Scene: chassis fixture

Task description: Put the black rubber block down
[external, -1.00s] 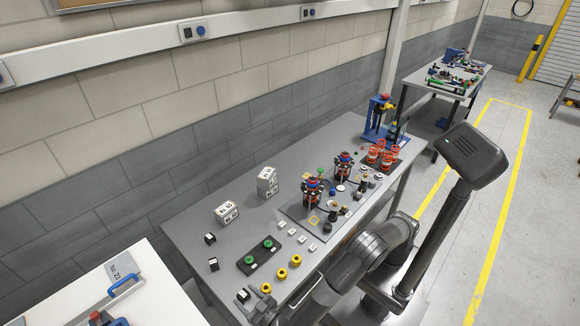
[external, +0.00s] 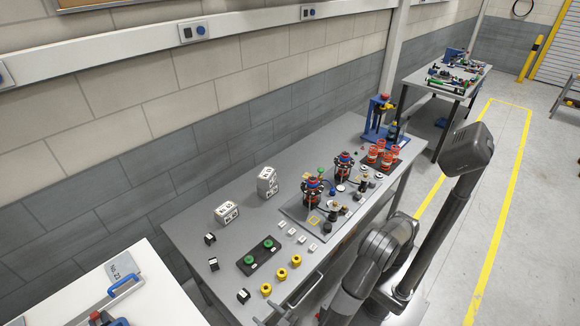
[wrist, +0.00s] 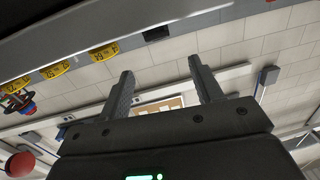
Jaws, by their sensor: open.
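A black block (external: 243,296) with a pale label stands on the grey table at its front left corner. It is likely the dark block (wrist: 156,34) near the table edge in the wrist view. Two similar black blocks, one (external: 213,264) nearer and one (external: 210,239) farther back, stand along the table's left end. My gripper (external: 284,309) is at the table's front edge, to the right of the corner block and apart from it. In the wrist view my gripper (wrist: 160,67) has its two fingers spread, with nothing between them.
Yellow round parts (external: 282,273) stand in a row right of the corner block. Behind them is a black tray (external: 247,265) with green round parts. White boxes (external: 227,212) stand farther back. Fixtures and orange-red parts (external: 376,156) fill the table's right half.

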